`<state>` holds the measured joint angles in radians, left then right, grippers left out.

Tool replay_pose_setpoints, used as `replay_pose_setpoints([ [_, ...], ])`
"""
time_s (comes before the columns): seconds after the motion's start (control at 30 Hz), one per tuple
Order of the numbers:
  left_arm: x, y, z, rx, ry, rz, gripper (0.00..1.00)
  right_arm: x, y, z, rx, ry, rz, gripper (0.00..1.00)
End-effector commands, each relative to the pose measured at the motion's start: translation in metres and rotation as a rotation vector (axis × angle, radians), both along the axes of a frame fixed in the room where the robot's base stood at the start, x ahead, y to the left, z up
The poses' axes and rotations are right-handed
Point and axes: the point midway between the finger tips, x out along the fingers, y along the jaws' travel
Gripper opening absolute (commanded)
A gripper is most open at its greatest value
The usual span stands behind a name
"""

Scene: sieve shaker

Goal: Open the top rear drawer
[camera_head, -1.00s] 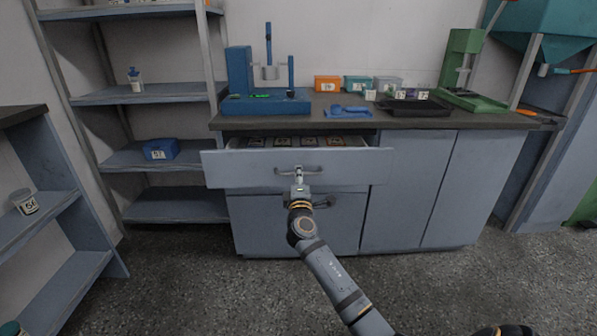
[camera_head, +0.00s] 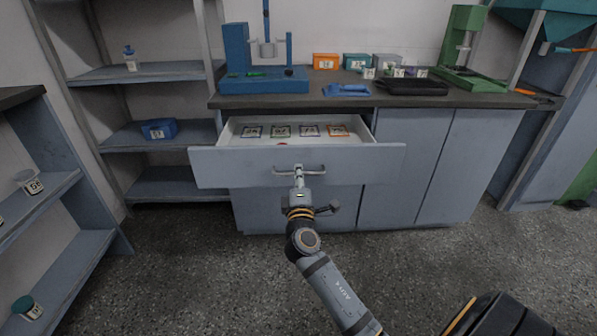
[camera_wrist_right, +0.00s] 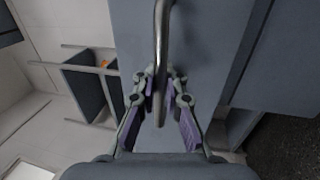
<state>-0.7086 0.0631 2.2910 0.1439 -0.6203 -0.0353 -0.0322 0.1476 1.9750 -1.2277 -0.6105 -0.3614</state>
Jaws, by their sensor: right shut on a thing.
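The top drawer (camera_head: 240,168) of the grey-blue cabinet stands well open in the head view. Its white inside shows a row of several labelled squares and a partly hidden red thing behind the front panel. The bar handle (camera_head: 312,169) is at the middle of the drawer front. My right gripper (camera_head: 298,172) is shut on this handle. In the right wrist view the handle bar (camera_wrist_right: 160,60) runs down between the two purple-padded fingers (camera_wrist_right: 163,105). My left gripper does not show.
The worktop (camera_head: 330,101) above the drawer holds a blue press (camera_head: 236,60), a blue tool (camera_head: 346,90), a black tray (camera_head: 412,88) and small coloured boxes. Shelves (camera_head: 145,72) stand at the left. The floor before the cabinet is clear.

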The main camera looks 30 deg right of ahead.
Motion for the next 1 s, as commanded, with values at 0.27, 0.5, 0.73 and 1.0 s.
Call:
replay_pose_setpoints([
  [0.27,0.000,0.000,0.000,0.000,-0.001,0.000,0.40,0.000,0.000,-0.002,0.002,0.003,0.000,0.23],
  [0.5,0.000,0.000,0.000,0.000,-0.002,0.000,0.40,0.000,0.000,-0.001,0.001,0.002,0.000,0.32],
  [0.73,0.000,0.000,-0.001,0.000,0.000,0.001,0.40,-0.009,0.006,-0.004,0.004,0.002,0.001,0.32],
  [1.0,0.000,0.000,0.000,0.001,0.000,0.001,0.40,-0.051,0.031,-0.014,0.006,0.004,0.001,0.32],
])
